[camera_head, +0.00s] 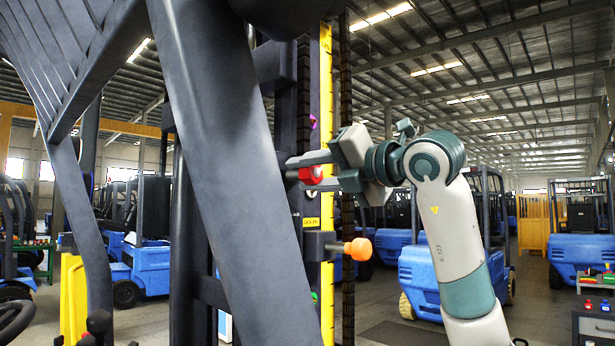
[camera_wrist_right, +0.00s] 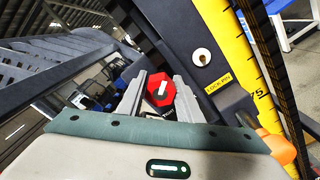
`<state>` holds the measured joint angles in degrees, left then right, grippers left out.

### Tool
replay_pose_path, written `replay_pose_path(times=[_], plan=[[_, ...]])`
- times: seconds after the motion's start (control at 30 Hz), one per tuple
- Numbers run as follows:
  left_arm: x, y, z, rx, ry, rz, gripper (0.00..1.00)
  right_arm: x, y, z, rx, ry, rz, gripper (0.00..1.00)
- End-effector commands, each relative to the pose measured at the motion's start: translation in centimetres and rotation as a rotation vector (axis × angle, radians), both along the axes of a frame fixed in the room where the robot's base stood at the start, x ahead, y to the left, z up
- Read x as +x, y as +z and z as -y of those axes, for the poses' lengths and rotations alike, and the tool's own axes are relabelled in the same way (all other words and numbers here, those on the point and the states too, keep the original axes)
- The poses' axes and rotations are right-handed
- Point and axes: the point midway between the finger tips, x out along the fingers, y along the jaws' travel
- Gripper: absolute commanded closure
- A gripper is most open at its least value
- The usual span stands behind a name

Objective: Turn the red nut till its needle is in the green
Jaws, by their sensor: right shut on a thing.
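The red nut (camera_head: 313,175) sits on the dark upright mast in the head view. It is a red hexagon with a pale bar on its face in the right wrist view (camera_wrist_right: 158,88). My right gripper (camera_head: 303,174) comes from the right, with one finger above and one below the nut. In the right wrist view its fingers (camera_wrist_right: 161,92) lie on either side of the nut, shut on it. I cannot make out a needle or a green zone in either view. My left gripper is not in view.
An orange knob (camera_head: 358,249) sticks out below the nut, near my right arm. A yellow scale strip (camera_head: 326,90) runs up the mast. A lock pin label (camera_wrist_right: 218,83) is beside a round pale fitting (camera_wrist_right: 202,57). Large dark beams block the left; blue forklifts (camera_head: 420,275) stand behind.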

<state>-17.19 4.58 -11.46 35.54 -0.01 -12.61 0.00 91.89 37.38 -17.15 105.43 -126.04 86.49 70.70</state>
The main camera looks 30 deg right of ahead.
Motion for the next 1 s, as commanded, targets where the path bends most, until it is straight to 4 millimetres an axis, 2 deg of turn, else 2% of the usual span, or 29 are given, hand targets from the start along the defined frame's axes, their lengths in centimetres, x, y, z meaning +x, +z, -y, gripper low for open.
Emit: replay_pose_path(times=[0.17, 0.2, 0.27, 0.67, 0.87, 1.0], plan=[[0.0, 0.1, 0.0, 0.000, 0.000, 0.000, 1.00, -0.1, 0.3, 0.2, 0.002, -0.003, 0.007, 0.90], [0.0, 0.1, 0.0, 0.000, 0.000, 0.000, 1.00, -0.1, 0.3, 0.2, 0.003, -0.002, 0.007, 0.60], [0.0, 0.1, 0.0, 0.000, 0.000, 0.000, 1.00, -0.1, 0.3, 0.2, 0.002, -0.002, 0.006, 0.49], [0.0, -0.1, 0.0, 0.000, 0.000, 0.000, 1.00, -0.3, 0.1, 0.2, -0.001, -0.002, 0.003, 0.49], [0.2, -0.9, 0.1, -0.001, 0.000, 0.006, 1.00, -1.7, -0.1, 0.7, -0.001, -0.002, 0.005, 0.49], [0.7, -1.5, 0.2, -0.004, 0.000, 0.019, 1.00, -3.4, -0.1, 1.3, -0.001, -0.002, 0.005, 0.49]])
